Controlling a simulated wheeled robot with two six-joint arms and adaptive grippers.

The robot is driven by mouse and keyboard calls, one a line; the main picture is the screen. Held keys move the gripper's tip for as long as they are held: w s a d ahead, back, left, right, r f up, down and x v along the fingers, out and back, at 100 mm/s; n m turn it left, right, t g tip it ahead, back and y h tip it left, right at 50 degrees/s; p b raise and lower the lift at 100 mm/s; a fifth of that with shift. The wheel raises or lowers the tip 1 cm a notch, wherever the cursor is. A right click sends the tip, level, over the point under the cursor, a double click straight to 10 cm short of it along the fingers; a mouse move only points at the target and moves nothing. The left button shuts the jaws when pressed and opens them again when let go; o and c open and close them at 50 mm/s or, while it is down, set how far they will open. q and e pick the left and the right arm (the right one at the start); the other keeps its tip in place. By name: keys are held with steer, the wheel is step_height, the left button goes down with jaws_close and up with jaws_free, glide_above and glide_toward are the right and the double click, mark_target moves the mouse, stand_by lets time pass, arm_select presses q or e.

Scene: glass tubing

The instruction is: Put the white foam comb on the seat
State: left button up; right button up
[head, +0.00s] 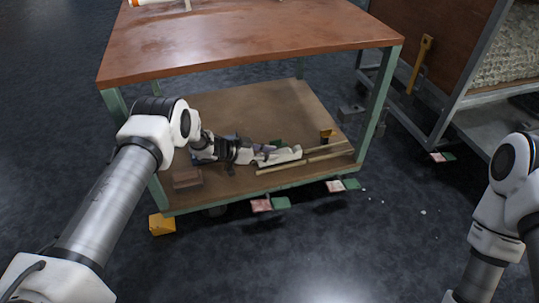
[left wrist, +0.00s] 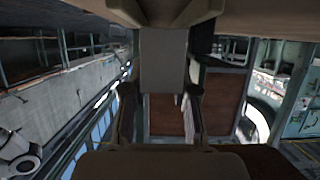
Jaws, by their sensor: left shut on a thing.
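The white foam comb (head: 287,158) is a pale, elongated piece low over the cart's lower shelf (head: 285,105). My left gripper (head: 263,153) reaches in under the cart top and is shut on the comb's left part, which the fingers partly hide. I cannot tell whether the comb touches the shelf. In the left wrist view, a pale block (left wrist: 163,65) shows between the dark fingers, probably the comb. I cannot pick out the seat with certainty. My right arm is at the right edge of the head view; its gripper is out of view.
The cart's red-brown top (head: 250,38) overhangs the shelf, with green legs (head: 379,92) at its corners. Thin wooden strips (head: 305,160) lie at the shelf's front right; a brown block (head: 187,179) sits front left. Another cart (head: 440,120) stands at right.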

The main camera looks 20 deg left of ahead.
arm_select(q)
steer(key=shift+f+b, duration=0.45)
steer(key=shift+f, duration=0.15)
steer(key=shift+s+r, duration=0.1)
steer(key=o, duration=0.9)
steer(key=shift+o, duration=0.2)
steer(key=shift+s+a+r+p, duration=0.25)
steer(key=shift+a+r+p, duration=0.25)
steer(key=shift+r+p, duration=0.5)
steer(key=p+v, duration=0.3)
steer(key=v, duration=0.2)
steer(key=shift+a, duration=0.1)
steer(key=shift+s+a+p, duration=0.25)
steer(key=shift+p, duration=0.05)
steer(key=shift+a+f, duration=0.1)
steer(key=shift+a, duration=0.05)
